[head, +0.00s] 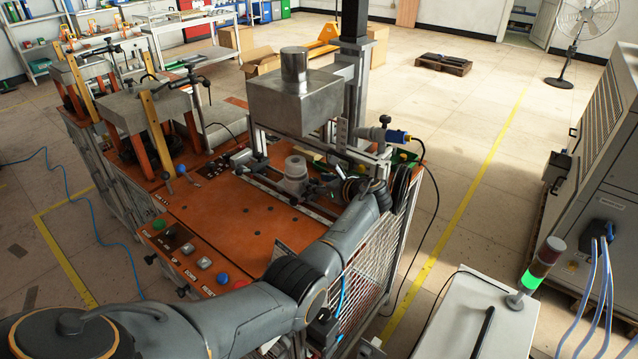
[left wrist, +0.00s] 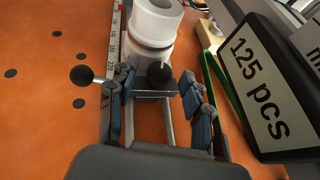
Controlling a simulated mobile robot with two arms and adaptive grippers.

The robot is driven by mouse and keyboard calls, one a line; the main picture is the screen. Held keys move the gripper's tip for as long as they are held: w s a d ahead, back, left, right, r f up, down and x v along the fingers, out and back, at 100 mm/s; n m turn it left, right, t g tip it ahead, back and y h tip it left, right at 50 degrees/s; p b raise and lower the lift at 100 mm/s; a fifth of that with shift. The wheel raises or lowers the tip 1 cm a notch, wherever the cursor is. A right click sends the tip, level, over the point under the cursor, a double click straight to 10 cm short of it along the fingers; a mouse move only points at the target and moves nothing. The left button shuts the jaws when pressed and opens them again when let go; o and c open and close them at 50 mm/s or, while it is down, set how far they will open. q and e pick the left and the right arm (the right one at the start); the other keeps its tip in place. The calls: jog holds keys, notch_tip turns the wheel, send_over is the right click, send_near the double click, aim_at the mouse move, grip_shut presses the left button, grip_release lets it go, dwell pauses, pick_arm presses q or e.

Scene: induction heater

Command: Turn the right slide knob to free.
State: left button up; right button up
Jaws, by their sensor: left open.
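In the left wrist view, two black ball knobs stand by the slide rail below a white cylindrical fixture (left wrist: 154,22). The right knob (left wrist: 159,73) lies between the fingertips of my left gripper (left wrist: 156,84), with no clear contact on either side. The left knob (left wrist: 82,75), on a short metal stem, lies outside the left finger. In the head view, my left gripper (head: 328,190) is open beside the fixture (head: 293,175) on the orange bench (head: 235,215). The lower part of the right knob's stem is hard to make out. My right gripper is not in view.
A ruler (left wrist: 114,45) runs along the rail. A black box marked "125 pcs" (left wrist: 255,75) stands close to the right finger. A metal press head (head: 293,103) hangs above the fixture. Push buttons (head: 204,262) line the bench's front edge.

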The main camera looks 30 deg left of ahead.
pick_arm(q)
jog(key=v, duration=1.2)
